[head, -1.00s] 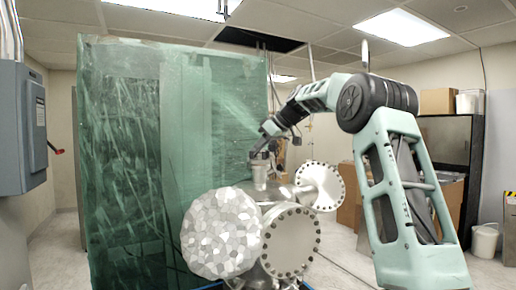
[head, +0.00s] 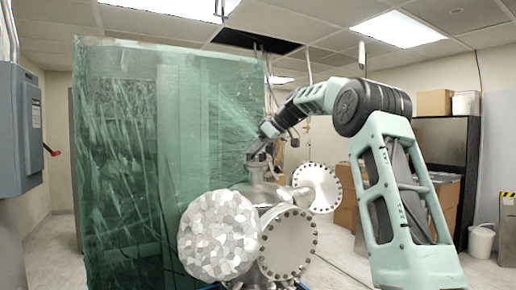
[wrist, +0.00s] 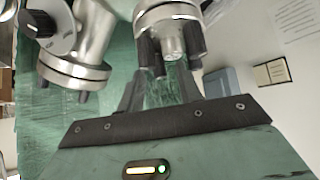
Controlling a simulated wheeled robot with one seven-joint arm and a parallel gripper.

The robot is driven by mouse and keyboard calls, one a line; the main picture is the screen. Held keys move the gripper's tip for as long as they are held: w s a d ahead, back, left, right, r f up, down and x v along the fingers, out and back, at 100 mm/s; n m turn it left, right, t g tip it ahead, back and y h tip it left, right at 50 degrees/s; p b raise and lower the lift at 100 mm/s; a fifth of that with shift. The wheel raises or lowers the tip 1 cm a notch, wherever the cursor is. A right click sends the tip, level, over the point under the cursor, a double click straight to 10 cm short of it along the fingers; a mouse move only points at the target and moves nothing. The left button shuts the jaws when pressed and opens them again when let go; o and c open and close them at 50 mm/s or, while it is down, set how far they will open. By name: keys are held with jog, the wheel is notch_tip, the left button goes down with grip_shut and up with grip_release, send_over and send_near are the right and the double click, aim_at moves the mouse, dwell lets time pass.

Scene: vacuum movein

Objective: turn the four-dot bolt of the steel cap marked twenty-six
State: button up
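In the head view my gripper (head: 257,158) is low over the top of the steel vacuum chamber, close to a small upright steel port (head: 257,174). In the wrist view a round steel cap (wrist: 170,16) with several dark bolts (wrist: 145,46) is at top centre. My gripper's two dark fingers (wrist: 160,80) stand apart below it, with green background showing between them. The fingertips are close to the bolts and partly overlap them in the picture; I cannot tell whether they touch. No number or dot marks are readable on the cap.
Another bolted steel fitting (wrist: 75,65) with a dark knob is at upper left in the wrist view. In the head view a faceted pale disc (head: 218,235) and large bolted flanges (head: 288,243) are in front. A green translucent curtain (head: 130,160) stands at left.

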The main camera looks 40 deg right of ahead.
jog(key=b+v, duration=0.1)
jog(key=v, duration=1.6)
jog(key=shift+r, duration=0.15)
jog(key=shift+s, duration=0.2)
